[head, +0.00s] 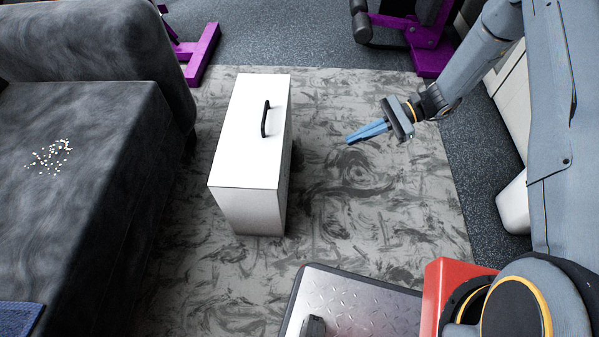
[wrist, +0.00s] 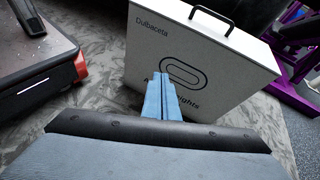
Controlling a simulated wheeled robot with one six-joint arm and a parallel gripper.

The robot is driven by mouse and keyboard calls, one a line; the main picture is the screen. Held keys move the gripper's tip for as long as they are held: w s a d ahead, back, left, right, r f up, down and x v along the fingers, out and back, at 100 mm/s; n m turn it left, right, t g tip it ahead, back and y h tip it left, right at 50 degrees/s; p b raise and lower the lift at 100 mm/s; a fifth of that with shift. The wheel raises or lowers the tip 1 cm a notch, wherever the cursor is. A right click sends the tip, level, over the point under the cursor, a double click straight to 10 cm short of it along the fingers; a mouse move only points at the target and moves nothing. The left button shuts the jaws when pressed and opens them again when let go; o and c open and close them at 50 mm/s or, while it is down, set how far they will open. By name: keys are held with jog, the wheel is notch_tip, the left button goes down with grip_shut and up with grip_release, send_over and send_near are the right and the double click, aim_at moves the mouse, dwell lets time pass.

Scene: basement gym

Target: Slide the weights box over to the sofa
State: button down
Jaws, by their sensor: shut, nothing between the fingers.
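The weights box (head: 240,150) is a tall white box with a black handle on top, standing upright on the grey patterned rug. In the wrist view the box (wrist: 222,68) shows its printed side, with an oval logo and partly hidden lettering. The dark grey sofa (head: 100,130) stands to the left of the box, with a narrow strip of rug between them in the head view. My gripper (head: 350,138) is shut and empty, to the right of the box and apart from it in the head view. In the wrist view its blue fingers (wrist: 160,82) point at the printed side and hide part of it.
Pale crumbs (head: 50,156) lie on the sofa seat. Purple-framed gym equipment (head: 430,45) stands at the back. My base with its metal plate is at the bottom. The rug (head: 340,215) between box and gripper is clear. A white object (head: 514,203) stands at the right.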

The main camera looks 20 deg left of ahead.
jog(key=w+a+f+m+t+y+b, duration=0.15)
jog(key=f+b, duration=0.25)
jog(key=f, duration=0.4)
jog(key=w+a+f+m+y+b, duration=0.2)
jog(key=f+y+b, duration=0.1)
jog(key=f, duration=0.6)
jog(key=w+a+f+m+t+y+b, duration=0.15)
jog(key=f+b, duration=0.25)
jog(key=f, duration=0.4)
jog(key=s+a+b, duration=0.3)
jog(key=a+b, duration=0.1)
jog(key=a, duration=0.9)
jog(key=shift+s+g, duration=0.25)
jog(key=shift+g, duration=0.05)
jog(key=shift+a, duration=0.1)
